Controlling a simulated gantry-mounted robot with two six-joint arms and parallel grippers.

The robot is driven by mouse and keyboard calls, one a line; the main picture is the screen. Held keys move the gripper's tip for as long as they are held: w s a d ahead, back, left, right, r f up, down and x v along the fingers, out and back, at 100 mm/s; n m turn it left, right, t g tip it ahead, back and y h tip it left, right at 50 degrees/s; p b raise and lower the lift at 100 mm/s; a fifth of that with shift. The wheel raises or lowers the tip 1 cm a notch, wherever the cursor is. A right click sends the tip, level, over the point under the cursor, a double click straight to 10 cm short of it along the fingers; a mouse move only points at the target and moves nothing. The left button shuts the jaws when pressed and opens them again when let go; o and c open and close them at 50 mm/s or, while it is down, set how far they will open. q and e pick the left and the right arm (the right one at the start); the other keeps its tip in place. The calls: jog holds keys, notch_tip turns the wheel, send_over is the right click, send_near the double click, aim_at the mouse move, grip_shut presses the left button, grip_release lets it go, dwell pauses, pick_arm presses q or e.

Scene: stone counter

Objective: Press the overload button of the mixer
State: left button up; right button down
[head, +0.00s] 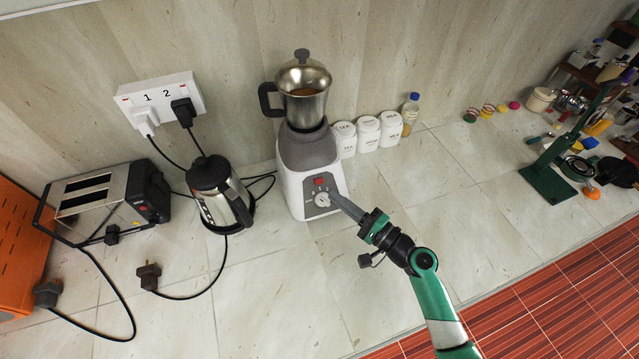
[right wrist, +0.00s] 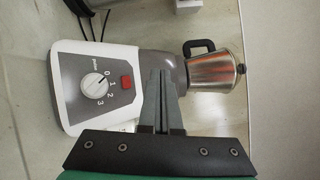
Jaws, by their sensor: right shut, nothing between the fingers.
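The mixer (head: 305,150) stands upright against the wall, with a white and grey base and a steel jar (head: 304,100) on top. Its front panel has a red button (head: 319,182) above a white dial (head: 321,199). The right wrist view shows the mixer sideways, with the red button (right wrist: 127,81) beside the dial (right wrist: 94,86), which is marked 0 to 3. No button bears a readable overload label. My right gripper (head: 335,199) is shut and empty, its tips close to the panel's right side; contact cannot be told. In the right wrist view its fingers (right wrist: 160,78) reach past the red button. My left gripper is out of view.
A kettle (head: 216,190) and a toaster (head: 108,200) with loose cords stand left of the mixer. White canisters (head: 367,134) and a bottle (head: 410,114) stand at its right. A socket block (head: 160,97) is on the wall. The counter front and right of the mixer is mostly clear.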

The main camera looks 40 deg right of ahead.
aim_at(319, 181)
jog(key=shift+w, duration=0.1)
jog(key=w+f+b, duration=0.1)
jog(key=w+b, duration=0.1)
jog(key=w+d+f+b, duration=0.1)
jog(key=f+b, duration=0.1)
jog(key=w+d+f+b, duration=0.1)
jog(key=w+b, duration=0.1)
jog(key=shift+w+d+f, duration=0.2)
jog(key=shift+w, duration=0.1)
jog(key=shift+w+d+f+b, duration=0.2)
jog(key=shift+w+b, duration=0.25)
jog(key=shift+b, duration=0.1)
jog(key=shift+w, duration=0.1)
dwell(1.3)
jog(key=shift+w+d+f+b, duration=0.2)
jog(key=shift+w+b, duration=0.15)
jog(key=shift+b, duration=0.15)
jog(key=shift+w+d+f+b, duration=0.15)
jog(key=shift+w+f+b, duration=0.2)
jog(key=shift+b, duration=0.2)
dwell(0.5)
jog(key=shift+r, duration=0.2)
